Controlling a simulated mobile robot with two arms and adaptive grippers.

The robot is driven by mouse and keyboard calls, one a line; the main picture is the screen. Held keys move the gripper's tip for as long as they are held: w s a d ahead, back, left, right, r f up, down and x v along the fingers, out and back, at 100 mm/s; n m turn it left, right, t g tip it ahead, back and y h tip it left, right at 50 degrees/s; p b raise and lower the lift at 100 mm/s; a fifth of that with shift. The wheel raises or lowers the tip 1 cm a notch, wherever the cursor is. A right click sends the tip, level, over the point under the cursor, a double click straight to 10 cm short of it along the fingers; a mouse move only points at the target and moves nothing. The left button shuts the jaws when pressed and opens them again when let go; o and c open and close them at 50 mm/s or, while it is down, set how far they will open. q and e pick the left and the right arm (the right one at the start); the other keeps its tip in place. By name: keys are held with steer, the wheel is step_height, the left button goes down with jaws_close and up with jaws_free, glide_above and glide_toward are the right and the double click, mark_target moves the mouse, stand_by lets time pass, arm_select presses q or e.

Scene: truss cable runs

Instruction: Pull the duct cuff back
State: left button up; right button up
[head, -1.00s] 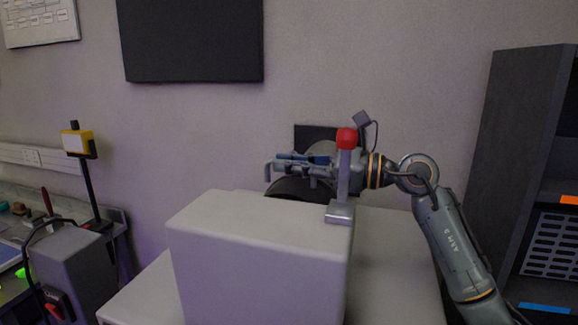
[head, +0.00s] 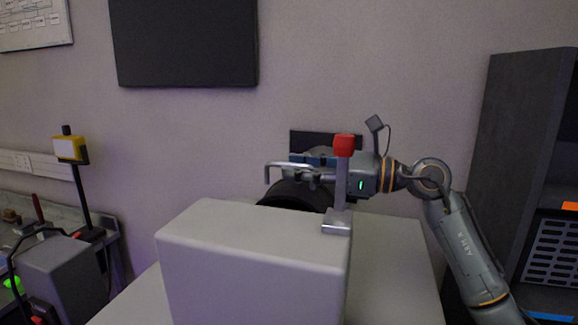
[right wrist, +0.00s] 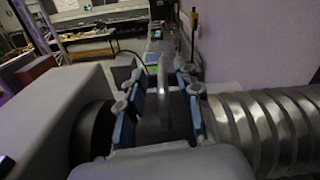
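A black round sleeve, which I take for the duct cuff (head: 288,196), shows behind the pale housing (head: 250,240) in the head view. In the right wrist view the dark cuff (right wrist: 153,132) lies between the housing (right wrist: 40,125) at left and the ribbed metal duct (right wrist: 265,120) at right. My right gripper (right wrist: 162,100) is open, its blue-padded fingers on either side of a thin grey upright piece (right wrist: 168,75) over the cuff. I see gaps beside this piece; contact with the cuff is unclear. In the head view this gripper (head: 300,168) is partly behind the red-knobbed lever. My left gripper is out of view.
The lever with a red knob (head: 343,147) stands on the housing's top right, in front of my right gripper. A dark shelf unit (head: 510,150) stands at the right. A bench with a yellow lamp (head: 69,149) is at the left.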

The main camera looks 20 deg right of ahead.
steer(key=v, duration=0.9)
steer(key=shift+s+d, duration=0.15)
steer(key=shift+d, duration=0.15)
